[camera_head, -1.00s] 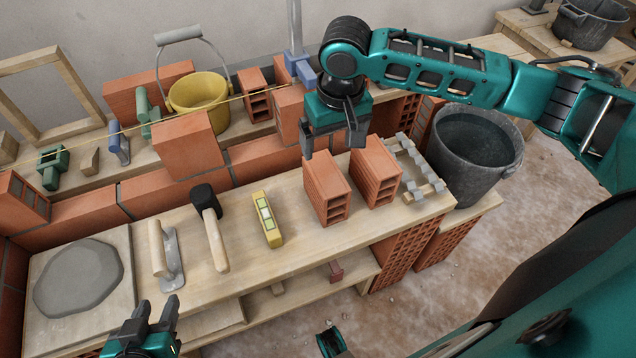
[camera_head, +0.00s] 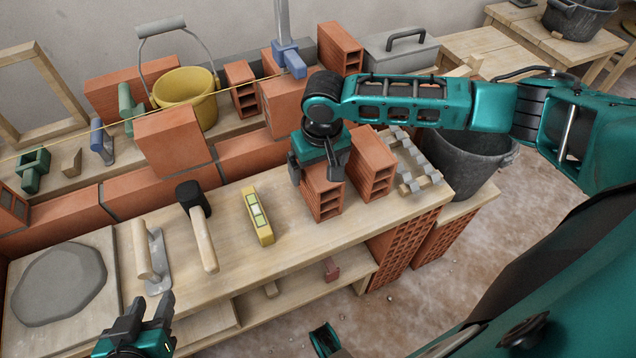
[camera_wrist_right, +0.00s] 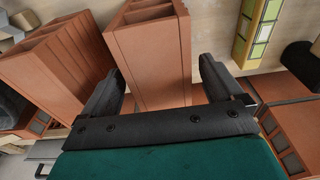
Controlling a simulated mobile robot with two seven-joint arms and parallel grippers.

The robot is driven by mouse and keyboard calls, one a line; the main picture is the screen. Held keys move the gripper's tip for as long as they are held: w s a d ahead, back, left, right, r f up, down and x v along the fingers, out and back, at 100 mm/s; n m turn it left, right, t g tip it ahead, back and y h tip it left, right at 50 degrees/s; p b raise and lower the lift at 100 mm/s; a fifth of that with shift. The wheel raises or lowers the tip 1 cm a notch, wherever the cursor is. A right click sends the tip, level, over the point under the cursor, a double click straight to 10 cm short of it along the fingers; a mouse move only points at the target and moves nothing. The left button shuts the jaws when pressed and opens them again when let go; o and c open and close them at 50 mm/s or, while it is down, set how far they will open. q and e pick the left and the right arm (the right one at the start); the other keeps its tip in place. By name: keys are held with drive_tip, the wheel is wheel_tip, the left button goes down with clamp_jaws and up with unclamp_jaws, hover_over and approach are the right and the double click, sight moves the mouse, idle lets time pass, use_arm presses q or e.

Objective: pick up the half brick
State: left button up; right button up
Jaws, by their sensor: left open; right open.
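The other half brick (camera_wrist_right: 55,70) is to the left there, outside the fingers. My left gripper (camera_head: 150,306) is open and empty at the bench's front left.
A yellow level (camera_head: 258,217), a mallet (camera_head: 204,235) and a trowel (camera_head: 145,255) lie left of the bricks. A brick wall (camera_head: 245,160) runs behind.

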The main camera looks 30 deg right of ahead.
clamp_jaws()
idle(0.8)
drive_tip(key=shift+r, duration=0.1)
